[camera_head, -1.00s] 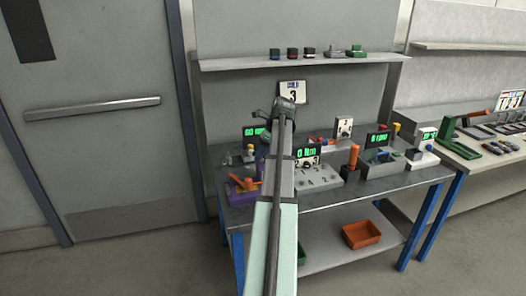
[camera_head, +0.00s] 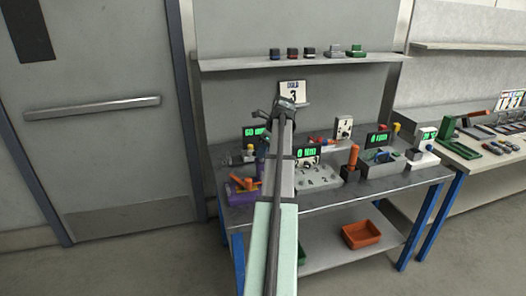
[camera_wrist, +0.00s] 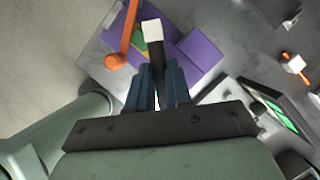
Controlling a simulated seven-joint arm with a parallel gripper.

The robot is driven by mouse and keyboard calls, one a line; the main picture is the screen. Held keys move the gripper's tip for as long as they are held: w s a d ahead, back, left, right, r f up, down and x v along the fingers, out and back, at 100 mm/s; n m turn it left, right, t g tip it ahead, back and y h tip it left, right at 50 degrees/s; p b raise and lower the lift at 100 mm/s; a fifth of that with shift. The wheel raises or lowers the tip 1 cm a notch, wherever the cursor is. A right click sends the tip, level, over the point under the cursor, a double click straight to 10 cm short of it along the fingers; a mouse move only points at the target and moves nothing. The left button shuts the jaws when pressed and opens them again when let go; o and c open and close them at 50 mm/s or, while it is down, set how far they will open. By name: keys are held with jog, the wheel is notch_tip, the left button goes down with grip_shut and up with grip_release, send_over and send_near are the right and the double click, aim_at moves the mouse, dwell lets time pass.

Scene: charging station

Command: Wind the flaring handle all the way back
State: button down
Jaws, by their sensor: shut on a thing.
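A purple device (camera_wrist: 205,47) sits on the bench below my gripper in the wrist view. An orange rod (camera_wrist: 129,32) with a rounded end lies across its left side, and a small green part shows beside it. My gripper (camera_wrist: 155,72) has blue fingers, close together on a dark bar with a white end (camera_wrist: 153,29). The bar reaches over the purple device; whether it is joined to it I cannot tell. In the head view the purple device (camera_head: 241,193) stands at the bench's left end, left of my arm. My fingers are hidden there.
The bench (camera_head: 330,198) holds several grey units with green displays to the right of my arm. An upright orange cylinder (camera_head: 353,156) stands among them. A shelf (camera_head: 240,63) with small items is above. An orange bin (camera_head: 362,234) sits below.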

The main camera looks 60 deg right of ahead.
jog(key=n, duration=0.1)
jog(key=n+y, duration=0.1)
jog(key=n, duration=0.1)
jog(key=n+y, duration=0.1)
jog(key=n, duration=0.1)
jog(key=shift+w+d, duration=0.1)
jog(key=shift+d, duration=0.15)
jog(key=n+g, duration=0.1)
jog(key=n, duration=0.1)
jog(key=n+g+y, duration=0.1)
jog(key=n, duration=0.2)
jog(key=shift+w+n, duration=0.1)
jog(key=shift+n, duration=0.2)
dwell(0.4)
jog(key=c, duration=1)
grip_release()
jog(key=shift+c, duration=0.2)
